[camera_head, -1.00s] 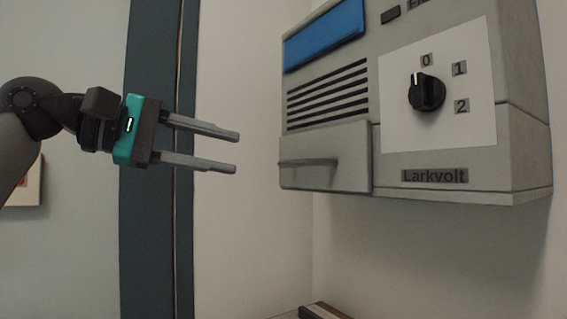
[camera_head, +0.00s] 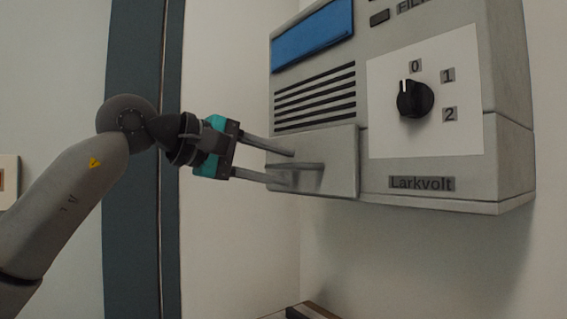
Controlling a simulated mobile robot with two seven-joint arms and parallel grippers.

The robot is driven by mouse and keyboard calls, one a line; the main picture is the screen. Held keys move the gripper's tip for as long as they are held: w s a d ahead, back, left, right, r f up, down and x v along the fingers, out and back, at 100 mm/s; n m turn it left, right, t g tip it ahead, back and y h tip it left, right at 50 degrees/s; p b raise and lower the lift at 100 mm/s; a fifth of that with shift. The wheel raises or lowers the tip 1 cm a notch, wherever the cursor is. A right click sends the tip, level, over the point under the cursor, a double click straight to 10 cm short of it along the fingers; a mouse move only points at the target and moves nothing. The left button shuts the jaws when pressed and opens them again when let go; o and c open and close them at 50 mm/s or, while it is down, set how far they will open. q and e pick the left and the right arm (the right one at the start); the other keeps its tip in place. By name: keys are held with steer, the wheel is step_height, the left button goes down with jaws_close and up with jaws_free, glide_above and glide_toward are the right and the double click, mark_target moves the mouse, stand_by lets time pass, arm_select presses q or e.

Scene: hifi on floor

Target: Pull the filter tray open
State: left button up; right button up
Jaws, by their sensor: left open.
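The filter tray (camera_head: 337,150) is the grey box front at the lower left of the wall unit (camera_head: 510,190), and it looks closed. Its bar handle (camera_head: 308,166) runs across the front. My left gripper (camera_head: 287,168) is open, with its two fingers reaching from the left to the handle. One fingertip is a little above the bar and the other is below it or level with it. I cannot tell whether the fingers touch it. My right gripper is not in view.
The unit carries a black knob (camera_head: 415,99) pointing near 0, a blue panel (camera_head: 313,35) and dark vent slots (camera_head: 315,97). A dark vertical post (camera_head: 144,230) stands behind my left arm. A low, dark-edged object (camera_head: 312,311) shows at the bottom.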

arm_select(q)
steer(key=shift+x, duration=0.8)
steer(key=shift+c, duration=0.4)
steer(key=shift+a, duration=0.1)
jaws_close()
stand_by(0.4)
